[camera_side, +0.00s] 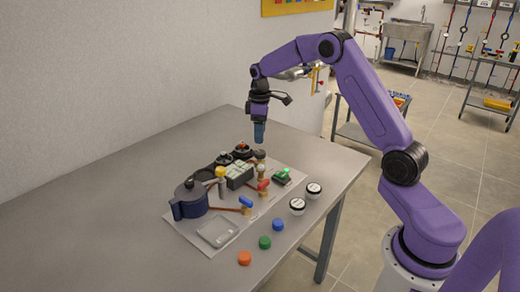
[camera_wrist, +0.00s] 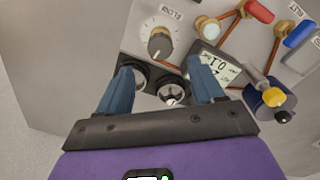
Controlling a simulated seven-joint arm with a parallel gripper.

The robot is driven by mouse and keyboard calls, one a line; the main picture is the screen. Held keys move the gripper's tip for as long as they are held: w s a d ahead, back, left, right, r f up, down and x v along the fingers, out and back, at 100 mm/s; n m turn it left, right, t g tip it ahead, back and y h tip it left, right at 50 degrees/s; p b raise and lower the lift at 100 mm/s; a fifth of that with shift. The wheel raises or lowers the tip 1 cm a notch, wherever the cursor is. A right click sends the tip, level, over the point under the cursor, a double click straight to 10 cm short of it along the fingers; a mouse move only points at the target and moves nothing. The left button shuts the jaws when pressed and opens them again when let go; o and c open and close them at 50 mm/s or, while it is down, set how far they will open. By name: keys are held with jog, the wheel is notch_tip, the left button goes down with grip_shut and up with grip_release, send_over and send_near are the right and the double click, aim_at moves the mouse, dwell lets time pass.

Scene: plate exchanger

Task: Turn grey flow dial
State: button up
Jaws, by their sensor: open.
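The grey flow dial (camera_wrist: 159,45) sits on a pale round scale with tick marks in the wrist view, its pointer ridge facing the camera. In the side view the dial (camera_side: 259,154) is a small dark knob at the far end of the board. My gripper (camera_side: 259,140) hangs above it, pointing down, with a small gap visible.
Two black round fittings (camera_wrist: 172,93) stand close to the dial. A red handle (camera_side: 263,184), a blue handle (camera_side: 246,201) and a yellow-topped knob (camera_side: 220,172) stand on the board, beside a dark blue pot (camera_side: 190,200). White-lidded jars (camera_side: 313,189) stand right. The table's left is clear.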

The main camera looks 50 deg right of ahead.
aim_at(260, 152)
notch_tip(260, 152, down, 7)
jog(key=shift+f, duration=0.15)
dwell(0.4)
jog(key=c, duration=1.1)
jog(key=shift+o, duration=0.2)
jog(key=shift+m, duration=0.3)
jog(key=m, duration=0.3)
jog(key=shift+m, duration=2.2)
